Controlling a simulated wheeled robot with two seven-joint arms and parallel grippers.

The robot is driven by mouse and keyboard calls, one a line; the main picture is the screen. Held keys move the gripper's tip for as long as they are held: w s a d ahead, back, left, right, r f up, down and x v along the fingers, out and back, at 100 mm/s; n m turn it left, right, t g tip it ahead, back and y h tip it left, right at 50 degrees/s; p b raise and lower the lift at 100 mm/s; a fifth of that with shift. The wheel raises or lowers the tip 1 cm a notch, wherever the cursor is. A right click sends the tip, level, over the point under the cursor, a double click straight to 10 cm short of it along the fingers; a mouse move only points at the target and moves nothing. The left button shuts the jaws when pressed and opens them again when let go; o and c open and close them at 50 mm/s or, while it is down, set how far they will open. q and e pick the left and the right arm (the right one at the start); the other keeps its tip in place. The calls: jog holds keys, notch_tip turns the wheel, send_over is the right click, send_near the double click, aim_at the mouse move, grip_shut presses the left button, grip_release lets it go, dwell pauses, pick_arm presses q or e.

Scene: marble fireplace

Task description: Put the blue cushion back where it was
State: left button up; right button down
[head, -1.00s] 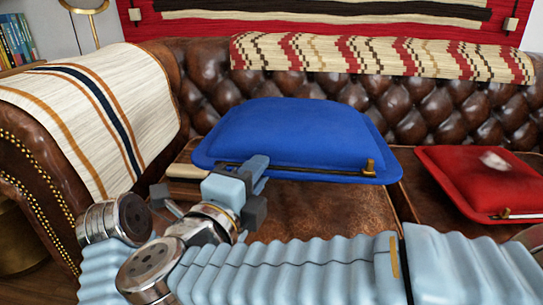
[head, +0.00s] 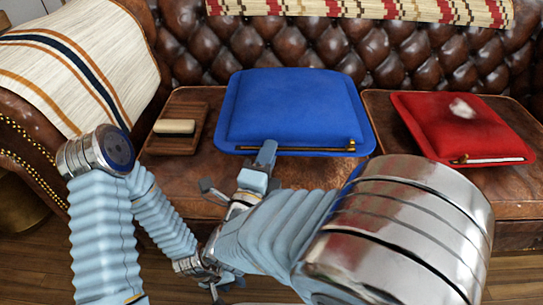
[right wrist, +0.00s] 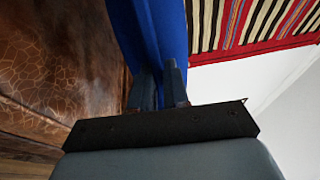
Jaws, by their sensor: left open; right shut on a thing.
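The blue cushion (head: 290,105) lies roughly flat over the brown leather seat in the head view. A brass zip runs along its front edge. Whether it touches the seat all over cannot be told. My right gripper (head: 267,150) is shut on the cushion's front edge, left of its middle. In the right wrist view the blue cloth (right wrist: 168,35) shows between its fingers.
A wooden tray (head: 191,108) with a cream-topped brush (head: 175,127) lies left of the blue cushion. A red cushion (head: 460,120) lies to its right. The tufted sofa back (head: 300,48) rises behind. A striped throw (head: 70,60) covers the left armrest.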

jog(key=w+f, duration=0.2)
jog(key=f, duration=0.1)
jog(key=w+f+b, duration=0.1)
jog(key=w+f, duration=0.4)
jog(key=f, duration=0.1)
jog(key=shift+w+a+b, duration=0.15)
jog(key=shift+a+b, duration=0.05)
jog(key=shift+b, duration=0.1)
jog(key=shift+f, duration=0.45)
jog(key=shift+f, duration=0.2)
jog(key=c, duration=1.1)
grip_release()
